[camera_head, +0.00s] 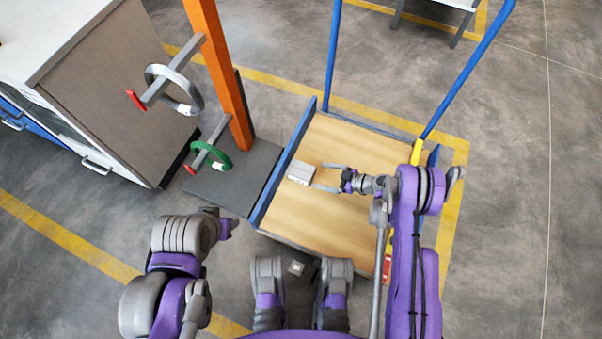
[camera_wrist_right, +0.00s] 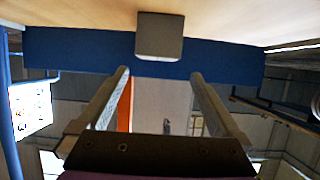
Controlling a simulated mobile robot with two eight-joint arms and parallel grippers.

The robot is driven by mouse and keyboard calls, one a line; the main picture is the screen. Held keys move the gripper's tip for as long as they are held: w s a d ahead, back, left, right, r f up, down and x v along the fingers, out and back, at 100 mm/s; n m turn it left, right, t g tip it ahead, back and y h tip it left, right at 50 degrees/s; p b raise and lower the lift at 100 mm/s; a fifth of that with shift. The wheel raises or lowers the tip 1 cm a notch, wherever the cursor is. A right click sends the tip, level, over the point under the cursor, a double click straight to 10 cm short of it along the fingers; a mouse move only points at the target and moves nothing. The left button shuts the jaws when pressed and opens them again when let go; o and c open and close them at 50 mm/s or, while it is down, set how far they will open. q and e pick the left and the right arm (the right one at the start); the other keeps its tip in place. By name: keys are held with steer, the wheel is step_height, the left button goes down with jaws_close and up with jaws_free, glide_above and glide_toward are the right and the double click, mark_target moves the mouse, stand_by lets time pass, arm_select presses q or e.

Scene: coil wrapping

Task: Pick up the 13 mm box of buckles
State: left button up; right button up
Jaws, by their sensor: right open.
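A small light grey box (camera_head: 301,172) sits on the wooden deck of a cart, near its left edge. I cannot read a size or label on it. My right gripper (camera_head: 317,177) is open and reaches in from the right, its fingertips just short of the box. In the right wrist view the box (camera_wrist_right: 160,37) shows beyond the two spread fingers (camera_wrist_right: 160,73), about centred between them, with nothing held. My left arm is folded at the lower left, and its fingers do not show.
The cart deck (camera_head: 340,215) is otherwise bare, with a low blue edge (camera_head: 283,162) on its left and blue handle posts at the back. An orange post (camera_head: 221,75) carries a grey coil (camera_head: 187,103) and a green coil (camera_head: 222,165). A cabinet (camera_head: 110,85) stands at left.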

mark_target(305, 171)
steer(key=b+x, duration=0.1)
steer(key=x, duration=0.4)
steer(key=b+x, duration=0.1)
steer(key=x, duration=0.4)
steer(key=shift+w+f+b, duration=0.2)
steer(key=shift+b, duration=0.15)
steer(key=shift+d, duration=0.1)
jaws_close()
